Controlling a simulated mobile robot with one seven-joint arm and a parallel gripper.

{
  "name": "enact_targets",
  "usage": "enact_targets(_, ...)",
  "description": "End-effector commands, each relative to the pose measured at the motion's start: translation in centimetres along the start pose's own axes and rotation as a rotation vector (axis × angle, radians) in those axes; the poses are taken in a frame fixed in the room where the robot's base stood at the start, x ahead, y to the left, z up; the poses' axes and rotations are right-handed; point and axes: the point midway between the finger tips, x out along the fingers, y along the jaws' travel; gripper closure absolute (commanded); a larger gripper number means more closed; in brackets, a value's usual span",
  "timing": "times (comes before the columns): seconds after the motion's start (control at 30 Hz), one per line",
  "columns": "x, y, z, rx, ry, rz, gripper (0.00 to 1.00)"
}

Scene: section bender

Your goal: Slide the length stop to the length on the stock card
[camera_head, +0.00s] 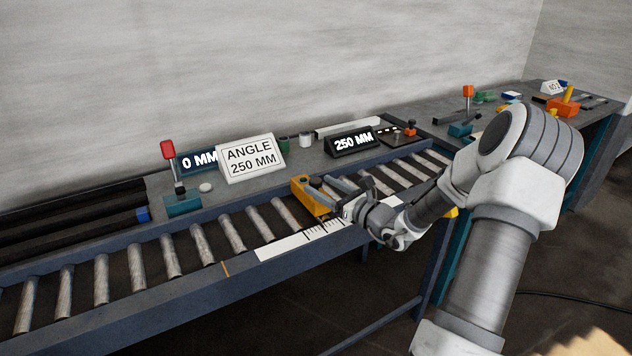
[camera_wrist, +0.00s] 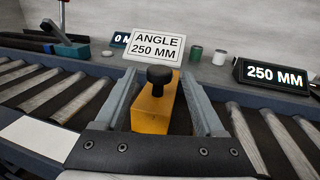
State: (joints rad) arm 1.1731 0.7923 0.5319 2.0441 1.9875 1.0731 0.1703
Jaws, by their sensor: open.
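The length stop is a yellow block (camera_head: 309,197) with a black knob, sitting at the roller table's front rail; it also shows in the wrist view (camera_wrist: 152,113). My gripper (camera_head: 334,188) is open, with its grey fingers on either side of the stop in the wrist view (camera_wrist: 164,92). I cannot tell whether either finger touches it. The white stock card (camera_head: 252,158) reads "ANGLE 250 MM". A black display (camera_head: 353,141) reads "250 MM". Another display (camera_head: 198,161), partly hidden by the card, reads "0 MM".
A red-topped lever (camera_head: 168,150) stands behind the rollers. Dark bars (camera_head: 75,215) lie at the left. A second bench (camera_head: 590,125) with tools stands at the right.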

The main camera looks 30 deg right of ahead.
Motion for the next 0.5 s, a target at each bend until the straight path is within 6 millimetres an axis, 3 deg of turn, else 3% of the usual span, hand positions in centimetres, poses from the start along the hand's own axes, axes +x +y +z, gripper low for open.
enact_targets(0.3, -8.0, -0.1, 0.2, 0.001, 0.001, -0.004, 0.29)
enact_targets(0.5, -12.0, -0.1, 0.1, 0.000, 0.000, -0.003, 0.29)
